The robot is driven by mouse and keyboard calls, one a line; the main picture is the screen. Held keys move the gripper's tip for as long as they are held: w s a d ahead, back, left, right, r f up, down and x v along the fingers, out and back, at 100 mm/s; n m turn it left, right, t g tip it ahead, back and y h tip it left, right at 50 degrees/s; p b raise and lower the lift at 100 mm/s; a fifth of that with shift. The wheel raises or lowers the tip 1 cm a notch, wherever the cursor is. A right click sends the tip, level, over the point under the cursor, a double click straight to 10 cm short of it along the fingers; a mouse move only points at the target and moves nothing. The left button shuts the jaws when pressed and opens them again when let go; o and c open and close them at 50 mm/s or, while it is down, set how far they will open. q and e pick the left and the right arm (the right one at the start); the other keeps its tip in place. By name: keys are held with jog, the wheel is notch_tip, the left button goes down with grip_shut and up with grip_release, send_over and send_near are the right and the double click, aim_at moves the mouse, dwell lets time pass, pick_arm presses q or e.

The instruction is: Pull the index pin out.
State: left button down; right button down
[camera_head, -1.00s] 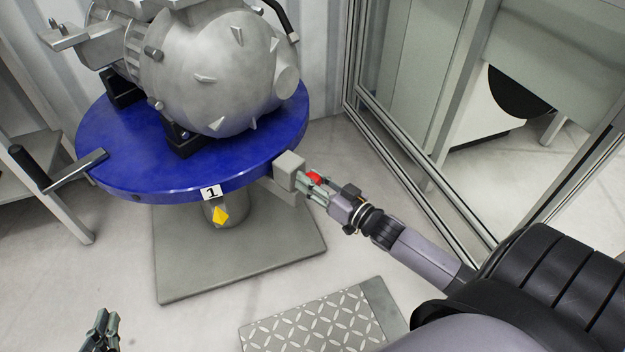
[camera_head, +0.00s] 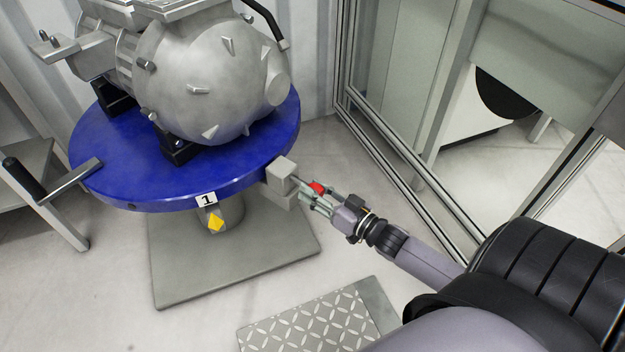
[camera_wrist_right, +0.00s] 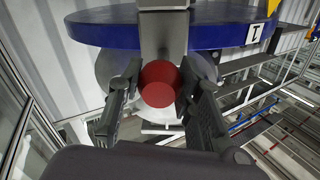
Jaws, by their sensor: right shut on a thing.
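The index pin has a red knob (camera_head: 317,187) at the right edge of the round blue table (camera_head: 115,180). A thin grey shaft shows between the knob and the grey block (camera_head: 281,171) under the table's rim. My right gripper (camera_head: 311,194) is shut on the knob, with a finger on each side, and a gap parts the fingertips from the block. In the right wrist view, the red knob (camera_wrist_right: 159,82) sits between the two fingers, in front of the block. How much of the shaft is still inside the block is hidden. My left gripper is not in view.
A grey metal drive unit (camera_head: 205,85) stands on the blue table. A crank handle (camera_head: 60,180) sticks out at the table's left. A framed glass wall (camera_head: 395,90) stands right of the table. A treadplate step (camera_head: 310,325) lies on the floor in front.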

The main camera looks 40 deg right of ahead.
jog(key=shift+s+f, duration=0.1)
jog(key=shift+f, duration=0.1)
jog(key=c, duration=1.6)
grip_release()
jog(key=o, duration=0.3)
jog(key=shift+s+d+r, duration=0.15)
jog(key=shift+s, duration=0.05)
jog(key=shift+o, duration=1)
jog(key=shift+w, duration=0.1)
jog(key=v, duration=1.2)
